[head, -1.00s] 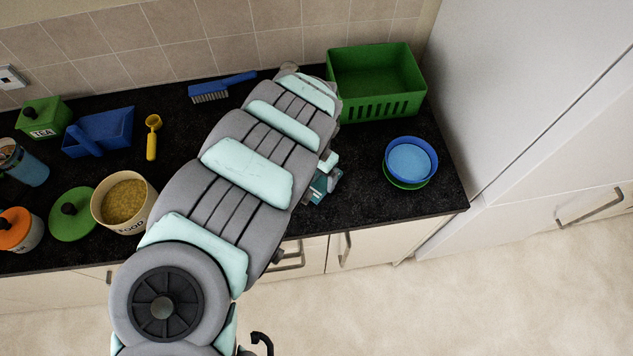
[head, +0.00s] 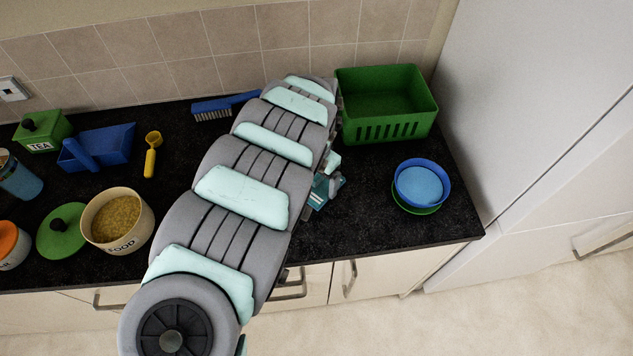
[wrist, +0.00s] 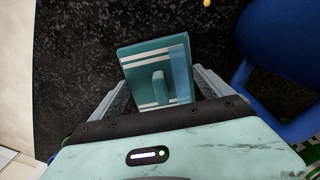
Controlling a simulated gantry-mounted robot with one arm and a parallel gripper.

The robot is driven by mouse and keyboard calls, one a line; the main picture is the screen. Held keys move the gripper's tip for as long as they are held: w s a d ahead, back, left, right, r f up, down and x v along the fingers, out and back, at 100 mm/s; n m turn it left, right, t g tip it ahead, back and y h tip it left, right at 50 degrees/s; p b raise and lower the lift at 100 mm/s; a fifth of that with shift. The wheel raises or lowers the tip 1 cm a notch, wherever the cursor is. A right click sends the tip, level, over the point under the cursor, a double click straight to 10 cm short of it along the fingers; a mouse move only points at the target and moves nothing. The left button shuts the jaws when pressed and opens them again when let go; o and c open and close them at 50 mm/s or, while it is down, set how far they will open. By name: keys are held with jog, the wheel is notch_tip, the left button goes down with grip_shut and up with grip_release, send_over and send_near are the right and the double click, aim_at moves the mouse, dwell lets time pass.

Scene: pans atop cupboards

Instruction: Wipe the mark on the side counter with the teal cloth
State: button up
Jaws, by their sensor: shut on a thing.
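The teal cloth (wrist: 158,75) has white stripes and a lighter blue band, and a raised fold stands up in its middle. My gripper (wrist: 160,92) is shut on it in the wrist view, with a finger on either side. In the head view my arm hides most of the gripper; a small part of the teal cloth (head: 320,190) shows just right of my arm, over the dark speckled counter (head: 350,215). I see no mark on the counter in either view; my arm and the cloth cover part of it.
A green basket (head: 385,128) stands at the back right. A blue bowl (head: 422,185) on a green dish is near the right end. A blue brush (head: 212,108), yellow scoop (head: 150,160) and food pot (head: 118,245) stand left of my arm. Bare counter lies between cloth and bowl.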

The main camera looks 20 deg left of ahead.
jog(key=o, duration=1.1)
jog(key=shift+c, duration=0.2)
jog(key=shift+f, duration=0.6)
jog(key=shift+c, duration=0.3)
jog(key=shift+r, duration=0.1)
jog(key=c, duration=1.3)
notch_tip(320, 180, up, 5)
jog(key=p, duration=0.4)
